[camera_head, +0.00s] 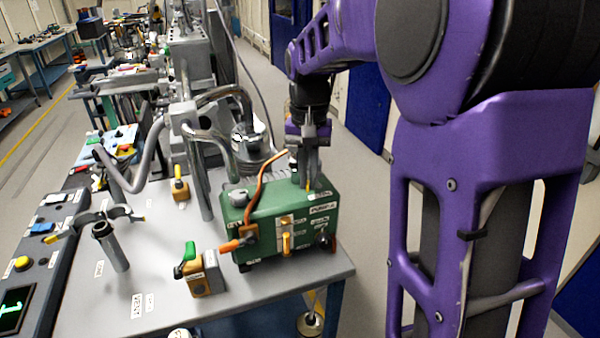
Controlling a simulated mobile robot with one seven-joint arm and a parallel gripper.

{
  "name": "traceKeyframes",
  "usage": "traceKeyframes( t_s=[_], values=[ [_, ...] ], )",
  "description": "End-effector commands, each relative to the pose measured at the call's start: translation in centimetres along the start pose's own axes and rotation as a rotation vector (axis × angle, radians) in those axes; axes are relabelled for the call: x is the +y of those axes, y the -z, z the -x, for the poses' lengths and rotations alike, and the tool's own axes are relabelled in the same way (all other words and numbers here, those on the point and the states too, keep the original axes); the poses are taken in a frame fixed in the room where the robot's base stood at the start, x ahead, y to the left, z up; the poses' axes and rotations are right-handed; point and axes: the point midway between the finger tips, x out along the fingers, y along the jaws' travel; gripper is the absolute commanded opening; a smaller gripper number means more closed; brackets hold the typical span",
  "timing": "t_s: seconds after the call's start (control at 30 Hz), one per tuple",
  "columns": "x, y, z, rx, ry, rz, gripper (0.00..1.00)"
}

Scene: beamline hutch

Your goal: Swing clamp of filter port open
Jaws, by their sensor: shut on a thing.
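A green pump box (275,222) stands near the front right corner of the grey bench. My gripper (308,186) points down over the box's top right part. Its fingers are shut on a small part with a yellow tip there, which looks like the filter port's clamp. The fingers hide most of it and the port, so I cannot tell how far the clamp is swung. An orange hose or lever (262,180) curves up the box's top just left of the fingers.
An upright stub pipe (114,247) with grey clamp-like arms stands at the bench's left. A block with a green handle (203,273) sits before the box. Bent metal pipes (222,142) rise behind it.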

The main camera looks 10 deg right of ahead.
Motion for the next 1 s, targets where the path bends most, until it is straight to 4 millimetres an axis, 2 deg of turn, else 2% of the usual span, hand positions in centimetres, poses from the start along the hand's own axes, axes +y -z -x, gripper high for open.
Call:
traceKeyframes(
  t_s=[0.63,0.67,0.8,1.0],
  values=[
    [0.63,0.02,-0.07,-0.002,-0.002,0.050,0.00],
    [0.63,0.02,-0.08,-0.002,-0.002,0.050,0.12],
    [0.61,0.02,-0.06,-0.002,-0.001,0.049,0.37],
    [0.55,0.03,-0.03,-0.001,-0.001,0.049,0.39]
  ],
)
